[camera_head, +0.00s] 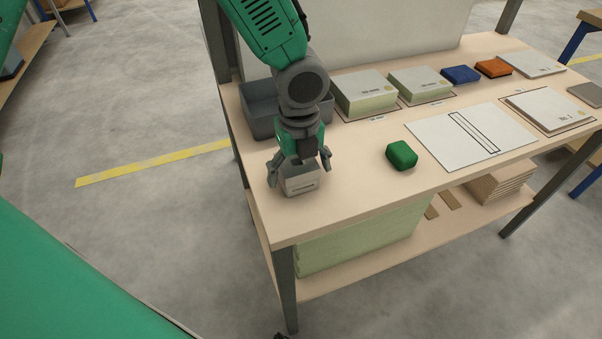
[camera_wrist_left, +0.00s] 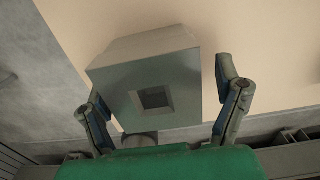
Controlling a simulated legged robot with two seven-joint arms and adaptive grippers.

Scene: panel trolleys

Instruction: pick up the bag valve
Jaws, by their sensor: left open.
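The bag valve appears to be a light grey block (camera_head: 301,183) on the near left part of the wooden table, with a dark slot line on its near face. In the left wrist view the block (camera_wrist_left: 150,72) shows a square recess in the face towards the camera. My left gripper (camera_head: 299,173) points down over it, open, with one finger on each side. In the wrist view a gap shows between the right finger and the block; the left finger is close to its edge, and contact there cannot be told. My right gripper is not in view.
A grey bin (camera_head: 262,108) stands just behind my gripper. A green block (camera_head: 401,155) lies to the right, beside a white sheet (camera_head: 430,128) with a marked strip. Stacked panels (camera_head: 365,92) stand at the back. The table's front edge is near; the table between block and green block is clear.

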